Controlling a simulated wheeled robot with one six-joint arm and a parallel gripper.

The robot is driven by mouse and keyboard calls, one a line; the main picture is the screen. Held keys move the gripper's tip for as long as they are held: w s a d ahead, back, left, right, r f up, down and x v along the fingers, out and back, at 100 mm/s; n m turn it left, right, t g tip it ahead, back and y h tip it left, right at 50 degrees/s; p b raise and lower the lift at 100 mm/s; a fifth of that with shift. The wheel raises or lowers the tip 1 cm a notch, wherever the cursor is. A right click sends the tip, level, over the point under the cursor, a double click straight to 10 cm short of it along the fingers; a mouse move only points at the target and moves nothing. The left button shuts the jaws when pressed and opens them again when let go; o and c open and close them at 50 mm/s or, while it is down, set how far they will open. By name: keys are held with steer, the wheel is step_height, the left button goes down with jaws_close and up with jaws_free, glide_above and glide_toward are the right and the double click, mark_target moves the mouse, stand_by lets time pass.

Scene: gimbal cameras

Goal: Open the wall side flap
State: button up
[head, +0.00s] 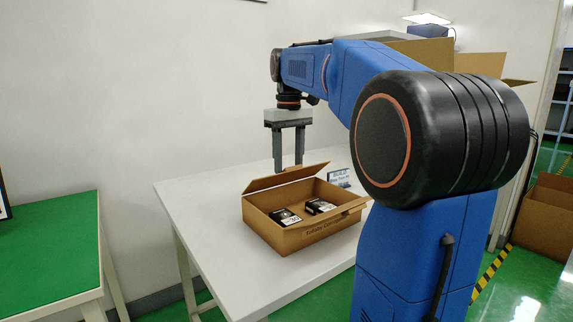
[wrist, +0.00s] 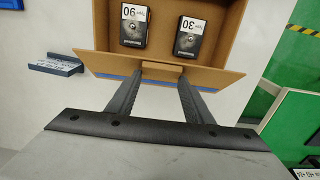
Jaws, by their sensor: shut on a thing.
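The brown cardboard box (head: 300,232) stands on the white table, open at the top. Its wall side flap (head: 270,182) is raised and tilted along the far rim, and it shows in the wrist view as a wide brown strip (wrist: 100,63). My gripper (head: 288,168) is directly above that flap, pointing down. In the wrist view my fingertips (wrist: 159,74) are on either side of a small brown tab (wrist: 162,70) at the flap's edge, shut on it. The fingers hide a little of the flap.
Two black items with white labels, one marked 90 (wrist: 133,25) and one marked 30 (wrist: 189,35), lie in the box. A small sign (head: 339,178) stands beside the box. The white table (head: 205,215) is bare on the left. A wall is behind.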

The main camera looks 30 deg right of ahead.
steer(key=w, duration=0.4)
steer(key=shift+w+a+r, duration=0.1)
steer(key=shift+r, duration=0.1)
steer(key=shift+w, duration=0.4)
jaws_close()
steer(key=o, duration=1.5)
jaws_free()
steer(key=shift+s, duration=0.1)
step_height(320, 180, up, 12)
steer(key=shift+c, duration=0.5)
